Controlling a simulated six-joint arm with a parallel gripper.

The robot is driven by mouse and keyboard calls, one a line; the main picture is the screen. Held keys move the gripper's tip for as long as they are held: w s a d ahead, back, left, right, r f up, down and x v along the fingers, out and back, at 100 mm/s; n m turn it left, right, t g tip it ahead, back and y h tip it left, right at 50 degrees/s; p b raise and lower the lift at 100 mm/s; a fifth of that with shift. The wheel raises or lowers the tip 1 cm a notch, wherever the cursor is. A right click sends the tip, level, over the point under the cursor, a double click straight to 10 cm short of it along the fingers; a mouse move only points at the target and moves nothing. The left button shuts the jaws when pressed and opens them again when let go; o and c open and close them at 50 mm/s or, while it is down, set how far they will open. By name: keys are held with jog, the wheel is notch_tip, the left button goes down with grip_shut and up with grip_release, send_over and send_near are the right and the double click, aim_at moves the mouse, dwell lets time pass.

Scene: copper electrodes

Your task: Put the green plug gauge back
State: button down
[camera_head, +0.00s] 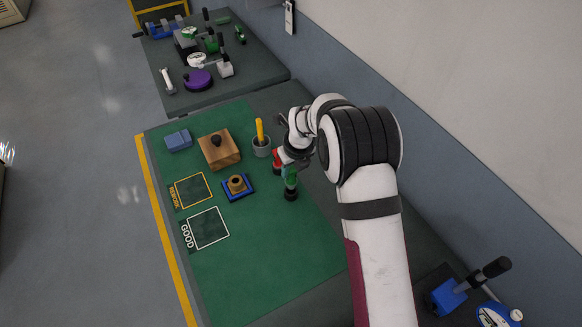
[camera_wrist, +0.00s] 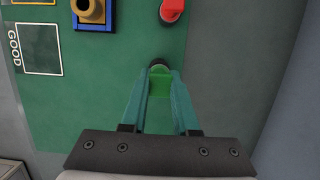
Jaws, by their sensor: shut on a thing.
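The green plug gauge (camera_head: 291,181) is upright at the right part of the green mat, with a dark round part (camera_head: 291,195) at its lower end. My gripper (camera_head: 288,170) is shut on it from the wall side. In the wrist view my gripper's teal fingers (camera_wrist: 160,78) close on the green gauge (camera_wrist: 159,84), and a dark round part (camera_wrist: 158,64) shows just past the fingertips. I cannot tell whether the gauge touches the mat or a holder. A red plug gauge (camera_head: 277,157) stands close behind it and also shows in the wrist view (camera_wrist: 172,10).
A grey cup (camera_head: 261,147) with a yellow handle stands behind the red gauge. A brass ring on a blue base (camera_head: 237,187), a wooden block (camera_head: 219,150) and a blue block (camera_head: 178,140) are to the left. The mat's front is clear. A wall (camera_head: 440,120) runs along the right.

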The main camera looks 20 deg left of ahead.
aim_at(291, 178)
jog(key=shift+f, duration=1.9)
grip_release()
jog(key=shift+v, duration=5)
